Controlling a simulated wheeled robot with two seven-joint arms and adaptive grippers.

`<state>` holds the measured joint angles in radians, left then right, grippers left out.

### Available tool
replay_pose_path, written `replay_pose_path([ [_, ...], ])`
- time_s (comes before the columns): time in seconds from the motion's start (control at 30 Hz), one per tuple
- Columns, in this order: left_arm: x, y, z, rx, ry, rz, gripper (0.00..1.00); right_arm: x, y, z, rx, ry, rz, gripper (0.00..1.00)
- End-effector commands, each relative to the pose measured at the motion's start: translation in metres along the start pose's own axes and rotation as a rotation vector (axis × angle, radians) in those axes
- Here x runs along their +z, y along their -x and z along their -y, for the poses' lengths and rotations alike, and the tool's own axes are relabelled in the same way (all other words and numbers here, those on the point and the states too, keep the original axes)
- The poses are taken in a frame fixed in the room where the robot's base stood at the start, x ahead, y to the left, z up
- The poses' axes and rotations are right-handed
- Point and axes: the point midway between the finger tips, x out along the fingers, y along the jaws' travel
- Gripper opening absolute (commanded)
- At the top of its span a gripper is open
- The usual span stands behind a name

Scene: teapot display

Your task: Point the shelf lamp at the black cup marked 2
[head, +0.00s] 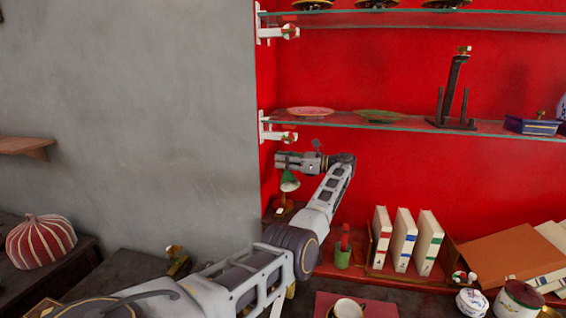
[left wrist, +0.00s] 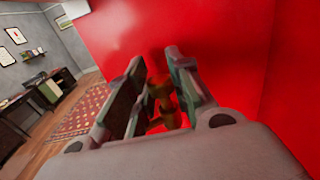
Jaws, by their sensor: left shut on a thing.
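The shelf lamp has a green shade (head: 289,181) on a brass stand (head: 283,204), low at the left end of the red shelf unit. My left gripper (head: 281,163) is at the top of the lamp, just above the shade, and is shut on it. In the left wrist view, a blurred brass part of the lamp (left wrist: 160,98) shows between the fingers of the left gripper (left wrist: 153,72). I cannot make out a black cup marked 2. A light-rimmed cup (head: 347,308) stands at the bottom edge, its marking unreadable. My right gripper is out of view.
Glass shelves (head: 400,123) with plates and a dark stand run above my left arm. A grey wall (head: 130,110) is on the left.

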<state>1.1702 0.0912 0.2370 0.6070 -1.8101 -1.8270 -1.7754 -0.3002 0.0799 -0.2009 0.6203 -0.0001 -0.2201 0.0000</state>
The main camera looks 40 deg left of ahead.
Motion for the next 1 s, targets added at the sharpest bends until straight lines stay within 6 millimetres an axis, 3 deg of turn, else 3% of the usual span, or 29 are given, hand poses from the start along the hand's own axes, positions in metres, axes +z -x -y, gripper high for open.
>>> replay_pose_path([
  [1.0,-0.0020,0.0004,-0.0003,0.061,-0.004,-0.001,0.00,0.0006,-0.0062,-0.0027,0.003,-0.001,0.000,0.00],
])
